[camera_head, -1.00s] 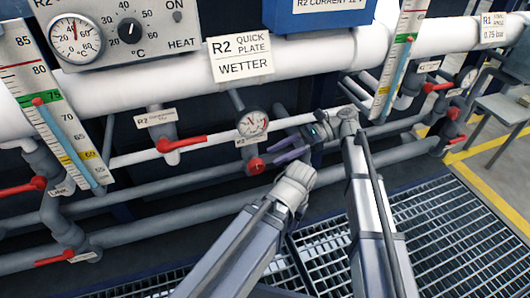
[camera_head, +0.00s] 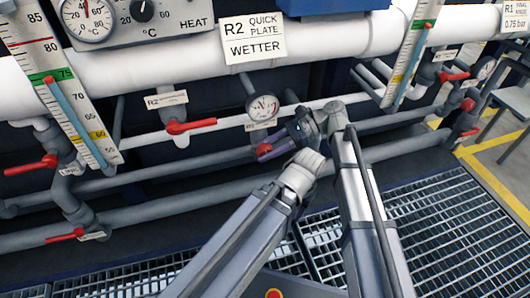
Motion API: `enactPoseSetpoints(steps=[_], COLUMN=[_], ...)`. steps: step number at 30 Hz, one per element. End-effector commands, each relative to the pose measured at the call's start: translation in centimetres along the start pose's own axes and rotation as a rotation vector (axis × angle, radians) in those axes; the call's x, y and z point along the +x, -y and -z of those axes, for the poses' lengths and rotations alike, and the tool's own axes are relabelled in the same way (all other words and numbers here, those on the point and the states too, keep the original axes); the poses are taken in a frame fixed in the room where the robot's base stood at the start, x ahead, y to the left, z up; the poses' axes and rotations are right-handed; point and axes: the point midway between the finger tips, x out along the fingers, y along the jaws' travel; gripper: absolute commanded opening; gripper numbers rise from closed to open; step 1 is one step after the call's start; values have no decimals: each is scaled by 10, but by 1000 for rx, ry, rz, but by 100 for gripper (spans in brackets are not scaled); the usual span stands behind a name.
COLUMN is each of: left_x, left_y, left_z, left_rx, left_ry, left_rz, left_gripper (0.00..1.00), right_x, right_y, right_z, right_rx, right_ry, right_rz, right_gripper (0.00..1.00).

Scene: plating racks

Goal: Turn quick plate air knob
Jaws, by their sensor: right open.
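The quick plate air knob is a small red knob (camera_head: 263,152) on the pipe below a round pressure gauge (camera_head: 262,107), under the sign "R2 QUICK PLATE WETTER" (camera_head: 252,38). My right gripper (camera_head: 271,150) has purple-grey fingers, open and pointing left at the knob. The fingertips are right at the knob and overlap its right side in the picture. I cannot tell whether they touch it. The dark gripper body sits just right of the knob, below and right of the gauge.
A red lever valve (camera_head: 190,125) is left of the gauge. More red-handled valves (camera_head: 33,165) are at the far left and right. White pipes run close behind and above my gripper. Metal grating (camera_head: 450,230) covers the floor; a grey chair (camera_head: 510,100) stands at right.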

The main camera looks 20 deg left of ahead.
Motion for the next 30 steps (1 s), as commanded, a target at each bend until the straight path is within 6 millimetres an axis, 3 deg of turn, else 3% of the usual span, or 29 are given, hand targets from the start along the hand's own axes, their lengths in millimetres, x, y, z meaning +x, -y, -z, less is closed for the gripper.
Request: enactPoseSetpoints(steps=[9, 22, 30], left_x=[1, 1, 3], left_y=[0, 0, 0], left_z=[0, 0, 0], left_rx=[0, 0, 0], left_ry=[0, 0, 0], left_rz=[0, 0, 0], left_gripper=[50, 50, 50], right_x=[3, 3, 3], right_y=[0, 0, 0], right_z=[0, 0, 1], right_rx=[0, 0, 0], right_ry=[0, 0, 5], right_rz=[0, 0, 1], right_gripper=[48, 0, 0])
